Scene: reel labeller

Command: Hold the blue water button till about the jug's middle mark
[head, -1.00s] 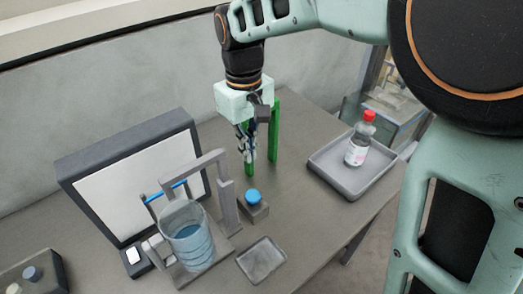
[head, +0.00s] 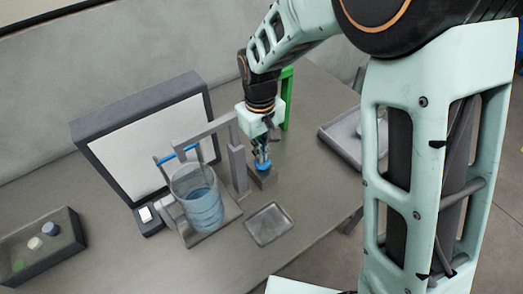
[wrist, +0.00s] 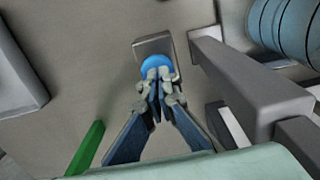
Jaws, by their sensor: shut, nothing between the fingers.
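The blue water button (head: 266,169) sits on a small grey block beside the dispenser frame. My gripper (head: 262,156) is shut and empty, pointing down with its fingertips right at the button. In the wrist view the fingertips (wrist: 159,76) overlap the edge of the button (wrist: 153,63); I cannot tell whether it is pressed in. The clear jug (head: 203,205) stands under the spout on the left of the frame. It has ring marks and holds bluish water; the exact level against the middle mark is hard to read. In the wrist view part of the jug (wrist: 285,25) shows at top right.
The grey dispenser frame (head: 238,165) stands between jug and gripper. A green post (head: 287,100) is behind my gripper. A small tray (head: 269,224) lies in front, a larger tray (head: 345,138) is partly behind my arm. A white panel (head: 135,150) stands behind the jug.

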